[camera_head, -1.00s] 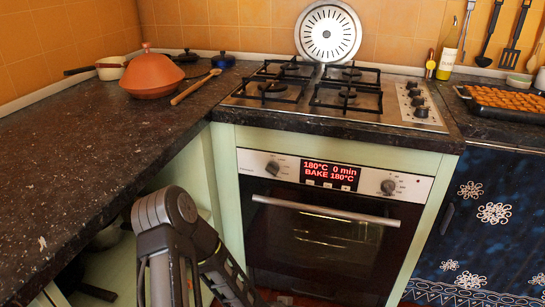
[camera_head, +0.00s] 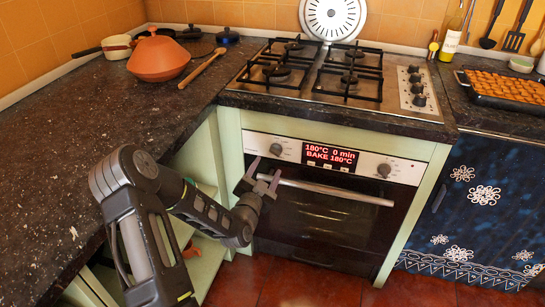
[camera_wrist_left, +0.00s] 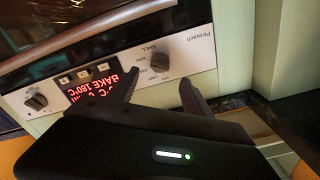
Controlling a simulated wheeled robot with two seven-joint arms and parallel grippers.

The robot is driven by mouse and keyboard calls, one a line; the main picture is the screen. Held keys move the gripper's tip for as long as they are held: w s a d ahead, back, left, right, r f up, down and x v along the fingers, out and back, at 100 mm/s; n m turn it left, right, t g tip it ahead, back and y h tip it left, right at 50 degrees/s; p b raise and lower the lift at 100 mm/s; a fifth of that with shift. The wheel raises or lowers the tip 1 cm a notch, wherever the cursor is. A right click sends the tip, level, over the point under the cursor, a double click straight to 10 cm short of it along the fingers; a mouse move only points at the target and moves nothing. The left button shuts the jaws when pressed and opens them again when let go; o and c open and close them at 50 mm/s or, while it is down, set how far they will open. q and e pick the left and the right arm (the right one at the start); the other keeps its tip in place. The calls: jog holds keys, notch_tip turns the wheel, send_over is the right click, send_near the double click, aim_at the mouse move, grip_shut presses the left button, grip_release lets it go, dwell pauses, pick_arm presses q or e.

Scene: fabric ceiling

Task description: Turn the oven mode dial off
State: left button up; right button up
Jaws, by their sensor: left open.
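The oven mode dial (camera_head: 276,149) is the dark round knob left of the red display. In the left wrist view the dial (camera_wrist_left: 160,62) appears upside down, with small printed labels around it. My left gripper (camera_head: 264,173) is open and empty, just below the dial in the head view. In the left wrist view its fingertips (camera_wrist_left: 159,82) lie to either side of the dial's lower side, and they seem apart from it. The lit display (camera_head: 331,156) reads "BAKE 180°C". My right gripper is not in view.
A second dial (camera_head: 384,170) sits right of the display. The oven handle (camera_head: 335,190) sticks out below the panel, close to my left gripper. The stone counter (camera_head: 85,150) edges the left side, and the hob (camera_head: 330,80) is above. The floor before the oven is clear.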

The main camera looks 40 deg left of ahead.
aim_at(274, 154)
pick_arm(q)
jog(key=x, duration=0.7)
jog(key=shift+s, duration=0.1)
jog(key=shift+c, duration=0.4)
grip_shut()
